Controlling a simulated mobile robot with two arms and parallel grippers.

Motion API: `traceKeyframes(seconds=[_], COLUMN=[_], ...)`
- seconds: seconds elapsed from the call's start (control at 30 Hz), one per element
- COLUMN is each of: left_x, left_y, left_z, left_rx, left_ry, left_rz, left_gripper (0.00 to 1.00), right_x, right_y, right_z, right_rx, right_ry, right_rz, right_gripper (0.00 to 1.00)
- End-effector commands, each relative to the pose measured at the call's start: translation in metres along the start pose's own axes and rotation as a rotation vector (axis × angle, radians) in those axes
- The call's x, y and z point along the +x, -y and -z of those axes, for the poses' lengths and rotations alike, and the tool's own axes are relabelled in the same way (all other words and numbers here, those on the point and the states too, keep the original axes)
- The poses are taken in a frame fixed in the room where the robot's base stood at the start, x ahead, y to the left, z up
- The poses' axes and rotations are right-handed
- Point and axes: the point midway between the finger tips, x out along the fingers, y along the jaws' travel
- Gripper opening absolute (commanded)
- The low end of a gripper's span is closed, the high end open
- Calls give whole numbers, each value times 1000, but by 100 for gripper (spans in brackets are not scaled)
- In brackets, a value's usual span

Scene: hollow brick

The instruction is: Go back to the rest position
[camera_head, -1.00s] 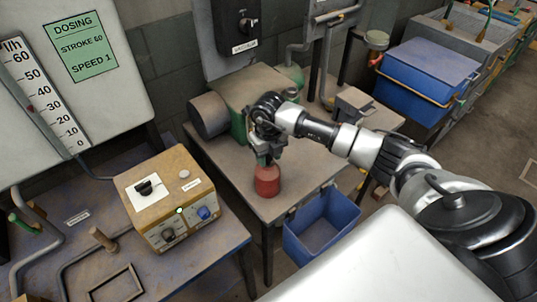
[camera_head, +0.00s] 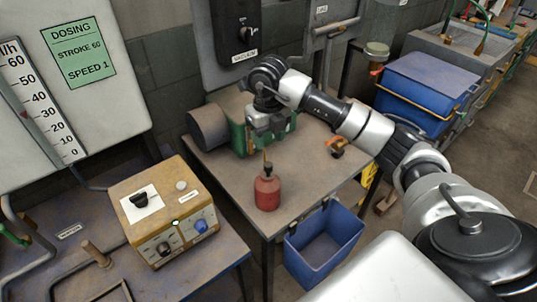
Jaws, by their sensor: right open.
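My right gripper (camera_head: 267,134) is in the head view, above the grey table (camera_head: 222,172) and in front of the green motor (camera_head: 238,138). It is open and empty. A red oil can (camera_head: 267,190) with a dark cap and thin spout stands upright on the table below the gripper, apart from it. My right arm reaches in from the lower right. My left gripper is not in view.
A tan control box (camera_head: 165,215) with knobs sits on the bench at left. A blue bin (camera_head: 325,245) hangs at the table's front right. A larger blue container (camera_head: 425,95) stands at back right. A dosing panel (camera_head: 78,50) stands at back left.

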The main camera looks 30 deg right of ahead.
Motion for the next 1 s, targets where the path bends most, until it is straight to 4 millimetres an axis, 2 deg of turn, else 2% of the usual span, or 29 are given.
traceKeyframes(seconds=[0.2, 0.67, 0.77, 0.87, 0.97, 1.0], left_x=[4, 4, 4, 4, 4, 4], left_y=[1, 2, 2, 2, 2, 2], left_z=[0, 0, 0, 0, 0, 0], left_rx=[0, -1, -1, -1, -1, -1], left_ry=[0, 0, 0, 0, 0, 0], left_rz=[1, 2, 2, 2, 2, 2], left_gripper=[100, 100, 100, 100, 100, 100], right_x=[-14, -14, -11, 1, 14, 17], right_y=[0, 0, -6, -34, -90, -118], right_z=[0, 0, 0, 2, 10, 16], right_rx=[0, -1, -13, -69, -155, -184], right_ry=[1, 0, 3, 27, 77, 103], right_rz=[0, 0, -23, -135, -375, -501], right_gripper=[51, 51, 51, 51, 51, 51])
